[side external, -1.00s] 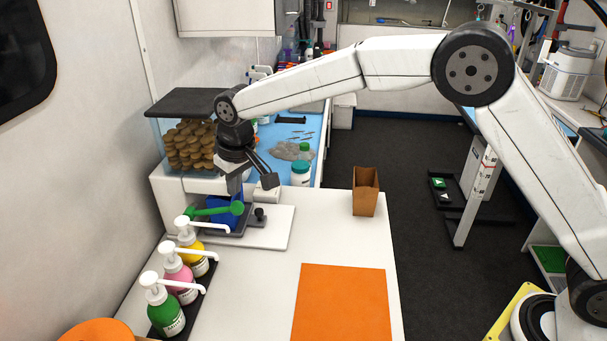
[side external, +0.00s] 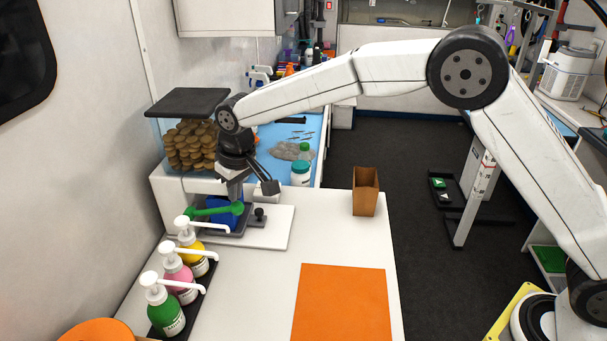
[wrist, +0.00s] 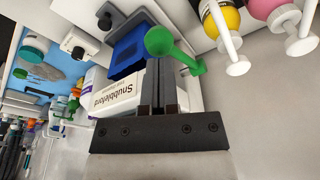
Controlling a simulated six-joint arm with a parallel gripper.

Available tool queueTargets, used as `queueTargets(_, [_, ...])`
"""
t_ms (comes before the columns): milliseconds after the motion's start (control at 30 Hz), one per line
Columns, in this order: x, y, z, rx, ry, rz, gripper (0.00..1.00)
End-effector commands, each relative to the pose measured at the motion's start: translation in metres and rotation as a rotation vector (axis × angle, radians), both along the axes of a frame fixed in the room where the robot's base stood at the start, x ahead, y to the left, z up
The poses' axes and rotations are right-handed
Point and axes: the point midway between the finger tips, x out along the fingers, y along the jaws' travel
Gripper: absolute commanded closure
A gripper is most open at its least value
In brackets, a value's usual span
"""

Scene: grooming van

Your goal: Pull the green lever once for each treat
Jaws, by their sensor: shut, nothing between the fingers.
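The green lever (side external: 214,211) is at the front of the treat dispenser, lying roughly level with its round knob to the right. In the wrist view the lever (wrist: 172,46) shows its knob just beyond my fingertips. My gripper (side external: 236,198) is shut and empty, close above the knob; I cannot tell if they touch. It also shows in the wrist view (wrist: 160,65). The clear bin of brown round treats (side external: 190,146) stands behind, under a dark lid. A blue tray (side external: 224,217) sits below the lever; I see no treat in it, but it is partly hidden.
Pump bottles in yellow (side external: 193,257), pink (side external: 178,278) and green (side external: 164,306) stand in front of the dispenser. A brown paper bag (side external: 365,192) stands at the counter's right. An orange mat (side external: 340,304) lies at the front. The counter between is clear.

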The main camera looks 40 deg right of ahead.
Motion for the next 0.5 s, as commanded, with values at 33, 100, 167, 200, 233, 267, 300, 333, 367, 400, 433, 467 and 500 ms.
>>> queueTargets(33, [0.0,0.0,-0.003,0.0,0.001,0.0,1.0])
queueTargets(100, [0.0,0.0,-0.006,0.0,0.001,0.0,1.0])
queueTargets(167, [0.0,0.0,-0.008,0.0,0.001,0.0,1.0])
queueTargets(200, [0.0,0.0,-0.01,0.0,0.001,0.0,1.0])
queueTargets(233, [0.0,0.0,-0.011,-0.001,0.002,0.0,1.0])
queueTargets(267, [0.0,0.0,-0.013,-0.001,0.002,0.0,1.0])
queueTargets(300, [0.0,0.0,-0.014,-0.001,0.002,0.0,1.0])
queueTargets(333, [0.0,0.0,-0.016,0.0,0.001,0.0,1.0])
queueTargets(367, [0.0,0.0,-0.017,0.0,0.001,0.0,1.0])
queueTargets(400, [0.0,0.0,-0.019,0.0,0.001,0.0,1.0])
queueTargets(433, [0.0,0.0,-0.02,0.0,0.001,0.0,1.0])
queueTargets(467, [0.0,0.0,-0.021,0.0,0.0,0.0,1.0])
queueTargets(500, [0.0,0.0,-0.023,0.0,0.0,0.0,1.0])
